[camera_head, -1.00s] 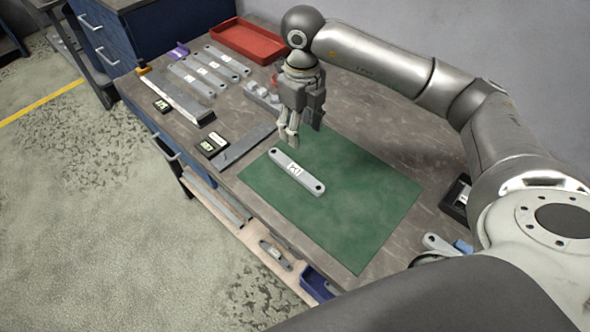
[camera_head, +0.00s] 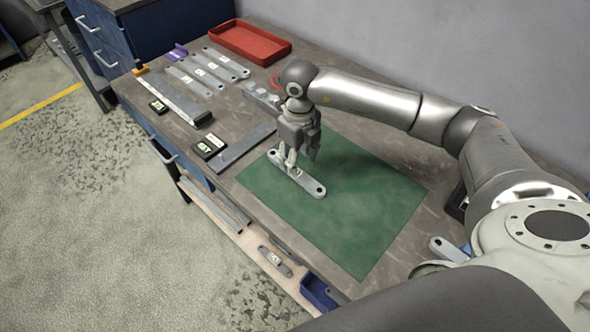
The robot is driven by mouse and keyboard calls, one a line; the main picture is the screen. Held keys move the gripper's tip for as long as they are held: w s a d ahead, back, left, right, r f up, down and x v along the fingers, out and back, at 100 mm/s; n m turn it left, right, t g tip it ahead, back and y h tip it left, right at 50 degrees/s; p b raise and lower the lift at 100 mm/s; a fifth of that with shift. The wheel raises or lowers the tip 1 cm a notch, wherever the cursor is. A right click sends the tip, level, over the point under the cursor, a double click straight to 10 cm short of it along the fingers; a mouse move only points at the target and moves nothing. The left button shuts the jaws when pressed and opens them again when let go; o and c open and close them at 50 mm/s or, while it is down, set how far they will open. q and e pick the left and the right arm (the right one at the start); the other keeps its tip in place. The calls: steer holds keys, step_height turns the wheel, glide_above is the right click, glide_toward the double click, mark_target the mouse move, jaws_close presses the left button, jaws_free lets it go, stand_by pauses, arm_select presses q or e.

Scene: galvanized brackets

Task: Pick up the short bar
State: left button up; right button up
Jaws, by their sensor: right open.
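A short grey metal bar (camera_head: 308,185) with a hole near each end lies flat on the green mat (camera_head: 350,225). Its middle, where a white label sits, is partly covered by my gripper. My right gripper (camera_head: 290,165) is open and points down over the middle of the bar, its fingers at or just above it. I cannot tell whether the fingers touch the bar. My left gripper is not in view.
Several labelled bars (camera_head: 205,72) and a red tray (camera_head: 250,42) are at the back of the bench. A long grey bar (camera_head: 172,98), black label blocks (camera_head: 208,146) and a flat strip (camera_head: 245,147) lie left of the mat. The mat's front half is clear.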

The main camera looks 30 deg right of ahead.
steer(key=f, duration=0.2)
steer(key=f+p, duration=0.1)
steer(key=f, duration=0.1)
steer(key=shift+w+a+f, duration=0.1)
steer(key=shift+a, duration=0.15)
steer(key=shift+c, duration=0.4)
jaws_close()
